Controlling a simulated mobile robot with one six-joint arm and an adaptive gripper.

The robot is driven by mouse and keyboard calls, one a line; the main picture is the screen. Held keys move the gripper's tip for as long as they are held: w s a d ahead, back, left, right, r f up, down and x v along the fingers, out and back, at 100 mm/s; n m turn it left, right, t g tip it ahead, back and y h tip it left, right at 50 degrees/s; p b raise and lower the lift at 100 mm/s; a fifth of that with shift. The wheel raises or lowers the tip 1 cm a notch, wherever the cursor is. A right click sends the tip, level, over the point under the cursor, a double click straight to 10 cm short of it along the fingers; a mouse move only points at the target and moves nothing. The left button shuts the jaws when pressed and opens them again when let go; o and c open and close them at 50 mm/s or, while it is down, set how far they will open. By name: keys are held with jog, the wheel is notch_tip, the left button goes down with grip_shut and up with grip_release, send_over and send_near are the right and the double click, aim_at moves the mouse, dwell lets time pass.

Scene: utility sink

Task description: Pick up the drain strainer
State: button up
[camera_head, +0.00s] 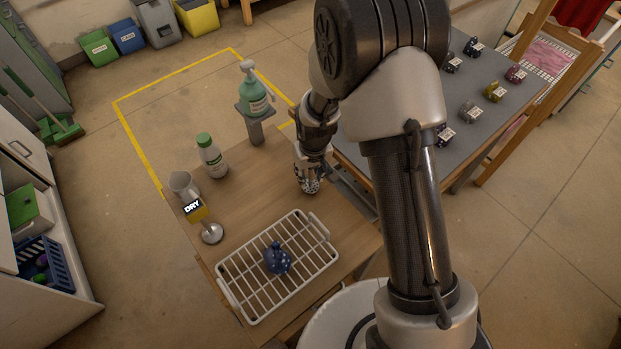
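My gripper (309,181) points down over the far right part of the wooden counter (255,185), close to its surface. A small silvery, dark-spotted patch shows at its fingertips. I cannot tell whether this is the drain strainer or part of the fingers. The fingers are too small in the picture to show whether they are open or shut. I cannot clearly make out the drain strainer anywhere else. The grey sink edge (352,190) shows just right of my gripper, mostly hidden behind my arm.
A white wire rack (228,283) holds a dark blue object (277,258). A "DRY" sign (194,209), a grey cup (183,185), a green-capped bottle (211,157) and a green pump bottle (253,92) stand left and behind. The counter's middle is clear.

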jog(key=shift+f, duration=0.45)
grip_shut()
